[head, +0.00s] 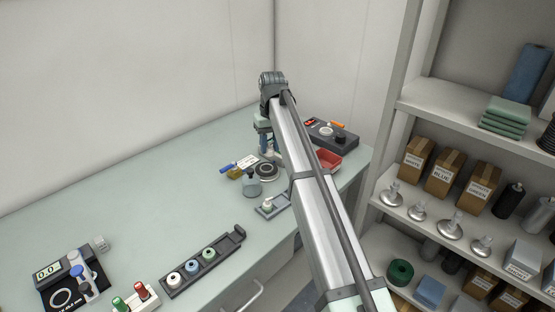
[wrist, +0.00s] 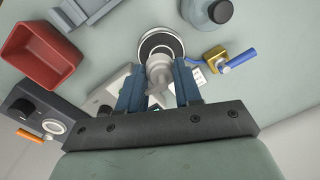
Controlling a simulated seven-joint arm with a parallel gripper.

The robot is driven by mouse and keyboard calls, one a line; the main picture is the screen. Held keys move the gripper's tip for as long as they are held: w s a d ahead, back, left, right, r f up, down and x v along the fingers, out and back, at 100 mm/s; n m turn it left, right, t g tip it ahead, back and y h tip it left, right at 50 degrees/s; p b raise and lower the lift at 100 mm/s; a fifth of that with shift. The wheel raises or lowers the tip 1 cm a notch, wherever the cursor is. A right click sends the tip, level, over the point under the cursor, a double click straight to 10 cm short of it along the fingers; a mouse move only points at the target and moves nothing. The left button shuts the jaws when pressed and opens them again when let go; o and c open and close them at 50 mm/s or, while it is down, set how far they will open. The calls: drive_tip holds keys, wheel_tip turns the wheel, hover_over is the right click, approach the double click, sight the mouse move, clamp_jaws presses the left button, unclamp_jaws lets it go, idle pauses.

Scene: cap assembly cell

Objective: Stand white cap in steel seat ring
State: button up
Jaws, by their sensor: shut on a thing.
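My gripper (wrist: 159,80) is shut on the white cap (wrist: 158,68), which shows pale between the two blue fingers in the wrist view. The steel seat ring (wrist: 147,42) is a round ring with a dark band, just beyond the fingertips. The cap overlaps the near part of the ring in that view; I cannot tell whether they touch. In the head view my gripper (head: 264,146) points down above the bench, just behind the ring (head: 266,173). The cap cannot be made out there.
A grey jar (head: 252,188) and a yellow block with a blue handle (wrist: 214,57) stand close to the ring. A red bin (head: 328,160) and a dark control box (head: 335,138) are to the right. A tray of spools (head: 190,278) lies front left. The bench's back left is clear.

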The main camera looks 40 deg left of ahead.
drive_tip(key=shift+w+a+f, duration=0.1)
drive_tip(key=shift+a+f, duration=0.25)
drive_tip(key=shift+f, duration=0.7)
drive_tip(key=shift+w+a+f, duration=0.1)
drive_tip(key=shift+a+f, duration=0.3)
drive_tip(key=shift+f, duration=0.65)
drive_tip(key=shift+w+a+f, duration=0.1)
drive_tip(key=shift+a+f, duration=0.25)
drive_tip(key=shift+f, duration=0.7)
drive_tip(key=shift+f, duration=0.35)
drive_tip(key=shift+f, duration=0.2)
drive_tip(key=shift+f, duration=0.1)
drive_tip(key=o, duration=0.8)
